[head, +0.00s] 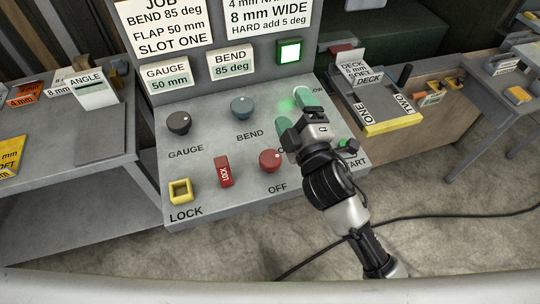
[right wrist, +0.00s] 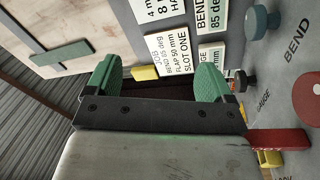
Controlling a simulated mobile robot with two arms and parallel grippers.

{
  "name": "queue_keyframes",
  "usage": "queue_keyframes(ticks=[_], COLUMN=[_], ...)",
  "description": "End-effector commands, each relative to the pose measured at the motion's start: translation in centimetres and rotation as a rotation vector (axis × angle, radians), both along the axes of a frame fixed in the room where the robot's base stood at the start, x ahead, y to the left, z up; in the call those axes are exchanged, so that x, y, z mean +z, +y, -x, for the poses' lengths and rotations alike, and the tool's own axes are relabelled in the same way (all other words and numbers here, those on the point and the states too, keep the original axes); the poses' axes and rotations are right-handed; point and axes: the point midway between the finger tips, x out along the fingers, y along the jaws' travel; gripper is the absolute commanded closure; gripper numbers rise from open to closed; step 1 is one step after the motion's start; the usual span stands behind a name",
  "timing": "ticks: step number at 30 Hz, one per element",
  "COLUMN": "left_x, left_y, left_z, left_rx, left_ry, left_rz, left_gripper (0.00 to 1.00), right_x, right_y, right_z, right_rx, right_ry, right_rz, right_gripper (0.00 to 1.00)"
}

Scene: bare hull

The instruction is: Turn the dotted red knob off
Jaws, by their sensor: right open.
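The red knob (head: 270,161) with a white dot sits on the sloped grey panel (head: 215,140), above the word OFF. Its dotted red face also shows at the right edge of the right wrist view (right wrist: 309,95). My right gripper (head: 295,110) is open, with green pads apart and nothing between them. It is above and to the right of the red knob in the head view, apart from it, and hides part of the panel behind. In the right wrist view my right gripper (right wrist: 157,80) points past the knob toward the signs. My left gripper is not in view.
On the panel are a black GAUGE knob (head: 178,122), a blue BEND knob (head: 242,106), a red LOCK block (head: 224,171) and a yellow square frame (head: 181,190). A DECK stand (head: 385,105) is at right.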

Motion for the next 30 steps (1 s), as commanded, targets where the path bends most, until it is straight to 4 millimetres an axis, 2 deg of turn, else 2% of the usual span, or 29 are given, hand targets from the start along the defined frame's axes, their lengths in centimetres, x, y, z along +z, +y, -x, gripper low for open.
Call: queue_keyframes(ticks=[1, 4, 6, 8, 9, 11, 13, 16, 19, 20, 21, 24, 27, 30], left_x=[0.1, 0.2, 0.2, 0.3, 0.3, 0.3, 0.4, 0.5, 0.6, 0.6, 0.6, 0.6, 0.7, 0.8], left_y=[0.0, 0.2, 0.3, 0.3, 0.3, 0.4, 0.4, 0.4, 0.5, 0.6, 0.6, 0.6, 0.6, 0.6], left_z=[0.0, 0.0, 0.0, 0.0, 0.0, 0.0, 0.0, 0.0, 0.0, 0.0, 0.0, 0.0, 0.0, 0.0], left_rx=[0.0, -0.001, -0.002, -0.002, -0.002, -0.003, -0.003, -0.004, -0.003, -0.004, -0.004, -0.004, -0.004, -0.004], left_ry=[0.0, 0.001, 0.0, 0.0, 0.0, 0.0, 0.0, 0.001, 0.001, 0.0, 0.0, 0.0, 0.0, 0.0], left_rz=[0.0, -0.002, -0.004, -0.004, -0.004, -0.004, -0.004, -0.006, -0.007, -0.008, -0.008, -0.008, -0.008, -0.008], left_gripper=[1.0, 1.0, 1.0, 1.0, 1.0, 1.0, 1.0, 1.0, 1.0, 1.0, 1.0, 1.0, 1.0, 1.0], right_x=[2.4, 6.9, 9.2, 9.9, 9.7, 8.5, 6.1, 1.5, -2.2, -3.0, -3.7, -4.1, -3.8, -3.7], right_y=[2.0, 7.0, 11.0, 14.0, 15.8, 17.7, 18.9, 18.2, 15.1, 13.9, 12.2, 8.4, 5.9, 4.8], right_z=[-0.1, 1.2, 3.3, 5.6, 7.2, 9.2, 10.8, 11.0, 8.9, 8.0, 6.7, 3.8, 2.0, 1.2], right_rx=[0.06, 0.208, 0.33, 0.44, 0.515, 0.634, 0.787, 1.052, 1.376, -1.383, -1.383, -1.393, -1.411, -1.421], right_ry=[-0.137, -0.478, -0.767, -1.018, -1.185, -1.43, -1.708, -2.067, -2.336, 2.235, 2.09, 1.802, 1.628, 1.556], right_rz=[0.076, 0.277, 0.452, 0.608, 0.714, 0.872, 1.061, 1.325, 1.563, -1.519, -1.45, -1.315, -1.234, -1.2], right_gripper=[0.17, 0.17, 0.17, 0.17, 0.17, 0.17, 0.17, 0.17, 0.17, 0.17, 0.17, 0.17, 0.17, 0.17])
